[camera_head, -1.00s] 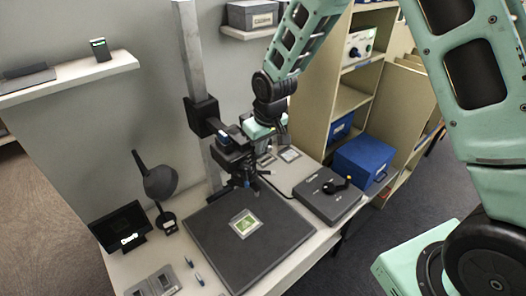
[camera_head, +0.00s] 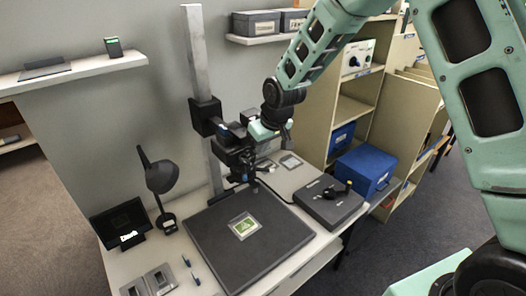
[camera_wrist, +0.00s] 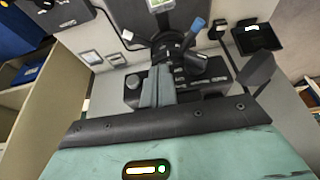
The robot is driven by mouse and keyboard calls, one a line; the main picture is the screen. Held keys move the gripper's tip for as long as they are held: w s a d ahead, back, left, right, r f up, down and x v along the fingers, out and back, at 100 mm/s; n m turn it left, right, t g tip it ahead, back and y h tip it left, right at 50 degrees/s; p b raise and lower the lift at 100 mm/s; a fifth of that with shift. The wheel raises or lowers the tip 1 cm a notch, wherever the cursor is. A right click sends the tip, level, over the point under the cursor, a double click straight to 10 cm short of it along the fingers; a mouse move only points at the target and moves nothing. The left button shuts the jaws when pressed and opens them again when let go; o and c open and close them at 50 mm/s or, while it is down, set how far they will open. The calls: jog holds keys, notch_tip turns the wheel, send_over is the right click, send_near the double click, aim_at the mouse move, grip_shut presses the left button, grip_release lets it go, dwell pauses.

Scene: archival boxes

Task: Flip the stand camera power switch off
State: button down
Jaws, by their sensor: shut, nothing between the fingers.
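The stand camera (camera_head: 232,133) is a dark unit on a grey upright column (camera_head: 200,62), above a black baseboard (camera_head: 215,238). A small green-and-white card (camera_head: 244,226) lies on the board. My gripper (camera_head: 250,147) is at the right side of the camera. In the wrist view my gripper (camera_wrist: 158,86) is shut, its grey fingers close together and empty, pointing at the dark camera body (camera_wrist: 195,64). A blue-tipped lever (camera_wrist: 197,25) stands out beyond. The power switch cannot be made out clearly, and I cannot tell whether the fingers touch the camera.
A dark control box (camera_head: 328,203) with a black lever stands right of the board. A desk lamp (camera_head: 161,178) and a small screen (camera_head: 122,224) stand left. Shelving with a blue box (camera_head: 365,170) is at the right. Wall shelves hang behind.

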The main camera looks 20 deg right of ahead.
jog(key=shift+s+d+f+b, duration=0.1)
jog(key=shift+s+f+b, duration=0.2)
jog(key=shift+f+b, duration=0.25)
jog(key=shift+w+r, duration=0.1)
jog(key=shift+r, duration=0.1)
jog(key=shift+w+a+r+p, duration=0.25)
jog(key=shift+w+a+p, duration=0.1)
jog(key=shift+w, duration=0.3)
jog(key=shift+d+r, duration=0.1)
jog(key=shift+r, duration=0.05)
